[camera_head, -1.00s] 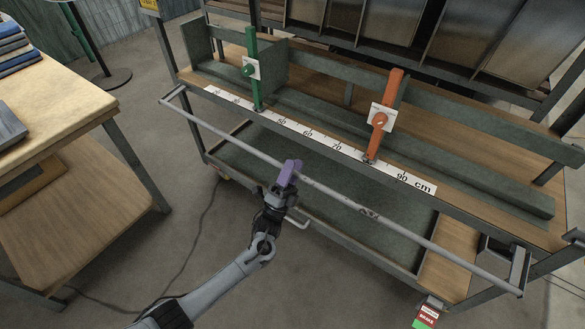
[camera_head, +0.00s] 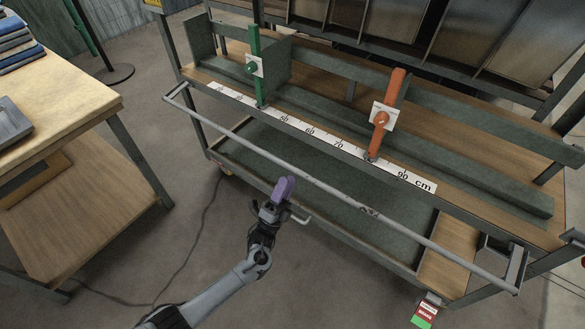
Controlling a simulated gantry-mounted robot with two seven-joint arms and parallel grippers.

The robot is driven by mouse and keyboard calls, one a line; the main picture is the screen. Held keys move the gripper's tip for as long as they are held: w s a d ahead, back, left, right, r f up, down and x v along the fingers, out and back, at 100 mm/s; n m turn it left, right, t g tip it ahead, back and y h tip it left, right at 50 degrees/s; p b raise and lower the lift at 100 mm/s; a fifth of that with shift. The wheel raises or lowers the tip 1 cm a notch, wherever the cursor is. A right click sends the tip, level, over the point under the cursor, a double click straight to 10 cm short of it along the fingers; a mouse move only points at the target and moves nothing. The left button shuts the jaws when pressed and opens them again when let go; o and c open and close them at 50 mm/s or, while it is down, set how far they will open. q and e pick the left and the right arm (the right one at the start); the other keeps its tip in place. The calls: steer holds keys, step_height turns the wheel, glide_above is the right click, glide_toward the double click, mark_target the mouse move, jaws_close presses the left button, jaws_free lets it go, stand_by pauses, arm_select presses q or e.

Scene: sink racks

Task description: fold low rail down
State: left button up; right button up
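The low rail (camera_head: 330,190) is a long grey bar along the near side of the cart, below the ruler edge. Short arms at its left and right ends join it to the cart, and it stands out from the cart's side. My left gripper (camera_head: 284,188), with purple fingers, is just on the near side of the rail, near its middle, and appears apart from it. Whether its fingers are open or shut is not clear. My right gripper is not in view.
The cart carries a ruler strip (camera_head: 310,133), a green upright stop (camera_head: 255,70) and an orange upright stop (camera_head: 385,110). A wooden table (camera_head: 60,95) stands at left. A red and green brake tag (camera_head: 425,313) is at the cart's lower right. Open floor lies between table and cart.

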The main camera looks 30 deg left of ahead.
arm_select(q)
steer(key=v, duration=0.4)
steer(key=shift+f, duration=0.2)
steer(key=shift+s, duration=0.2)
steer(key=shift+o, duration=0.3)
